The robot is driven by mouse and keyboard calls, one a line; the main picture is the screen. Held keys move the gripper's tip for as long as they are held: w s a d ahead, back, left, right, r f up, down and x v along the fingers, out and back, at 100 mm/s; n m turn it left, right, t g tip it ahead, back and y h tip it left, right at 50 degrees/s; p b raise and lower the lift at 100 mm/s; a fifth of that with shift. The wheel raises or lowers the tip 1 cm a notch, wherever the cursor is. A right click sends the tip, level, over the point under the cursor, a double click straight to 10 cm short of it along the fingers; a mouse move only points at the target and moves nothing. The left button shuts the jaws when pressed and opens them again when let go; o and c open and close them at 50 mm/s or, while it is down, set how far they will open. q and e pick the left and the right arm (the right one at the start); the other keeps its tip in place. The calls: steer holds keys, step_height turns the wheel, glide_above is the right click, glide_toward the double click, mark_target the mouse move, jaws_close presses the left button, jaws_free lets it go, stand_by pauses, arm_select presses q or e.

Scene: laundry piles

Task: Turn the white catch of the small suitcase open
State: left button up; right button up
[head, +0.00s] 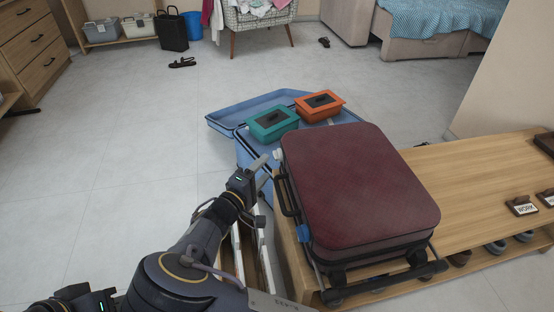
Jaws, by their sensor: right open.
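The small suitcase (358,185) is dark red and lies flat on a low wooden bench, with its black handle and frame on the left side. A small white piece (277,154), which looks like the white catch, shows at its far left corner; its exact position is too small to tell. A blue piece (304,233) sits lower on the same side. My right gripper (264,169) is open and empty just left of that far corner, with its fingers pointing toward the suitcase side. I cannot tell whether a fingertip touches the white piece.
The wooden bench (465,187) has free top to the right, with small signs and shoes below. Behind the suitcase, a teal box (272,122) and an orange box (320,105) rest on an open blue case (224,121).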

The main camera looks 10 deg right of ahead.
mark_target(278, 155)
steer(key=b+x, duration=0.1)
steer(key=x, duration=0.4)
steer(key=shift+w+d, duration=0.2)
steer(key=shift+d, duration=0.1)
